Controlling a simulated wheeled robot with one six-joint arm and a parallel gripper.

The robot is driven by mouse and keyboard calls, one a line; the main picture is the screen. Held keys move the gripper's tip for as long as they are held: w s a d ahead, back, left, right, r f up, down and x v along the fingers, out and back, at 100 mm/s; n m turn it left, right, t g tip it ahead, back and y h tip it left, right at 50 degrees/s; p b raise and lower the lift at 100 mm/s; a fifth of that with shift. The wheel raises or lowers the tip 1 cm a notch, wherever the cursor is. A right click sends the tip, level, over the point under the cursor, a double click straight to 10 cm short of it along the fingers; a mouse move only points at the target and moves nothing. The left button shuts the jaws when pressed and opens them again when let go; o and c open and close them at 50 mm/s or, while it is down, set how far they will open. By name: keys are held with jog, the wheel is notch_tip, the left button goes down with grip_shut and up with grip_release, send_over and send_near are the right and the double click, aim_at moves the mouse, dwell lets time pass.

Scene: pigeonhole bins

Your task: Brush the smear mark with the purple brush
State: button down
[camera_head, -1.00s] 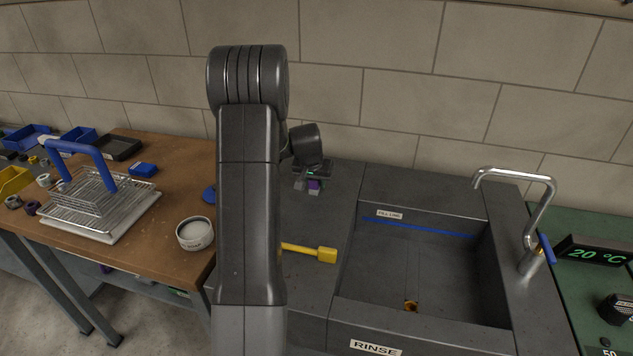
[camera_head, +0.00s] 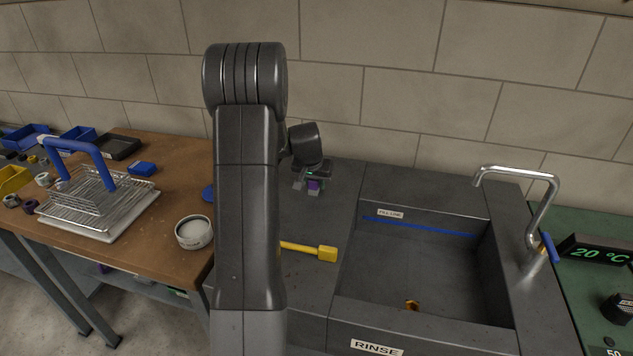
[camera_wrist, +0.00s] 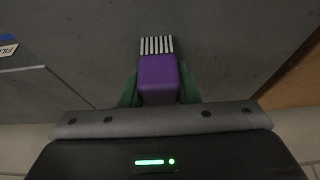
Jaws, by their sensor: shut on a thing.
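My gripper (camera_head: 313,186) is shut on the purple brush (camera_wrist: 158,80), over the grey counter just left of the sink. In the wrist view the brush's purple block sits between the green fingers and its pale bristles point away from my gripper. In the head view only a small purple part of the brush (camera_head: 313,185) shows beneath my wrist. I cannot make out the smear mark in either view; my arm hides part of the counter. I cannot tell whether the bristles touch the counter.
A yellow-handled tool (camera_head: 310,251) lies on the counter, partly behind my arm. The sink (camera_head: 420,270) with a tap (camera_head: 541,215) is to the right. A white round dish (camera_head: 194,232) and a wire rack (camera_head: 97,195) stand on the wooden bench at left.

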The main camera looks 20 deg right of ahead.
jog(key=shift+w+d+f+p, duration=0.1)
jog(key=shift+w+d+p, duration=0.05)
jog(key=shift+w+d, duration=0.3)
jog(key=shift+w+d+p, duration=0.15)
jog(key=shift+w+d, duration=0.05)
jog(key=shift+w, duration=0.3)
jog(key=shift+s+a+f+b, duration=0.1)
jog(key=shift+s+a+b, duration=0.1)
jog(key=shift+s+b, duration=0.1)
jog(key=shift+s+a+b, duration=0.4)
jog(key=shift+s+a, duration=0.1)
jog(key=shift+s, duration=0.2)
jog(key=shift+r, duration=0.2)
jog(key=shift+r+p, duration=0.55)
jog(key=shift+r, duration=0.4)
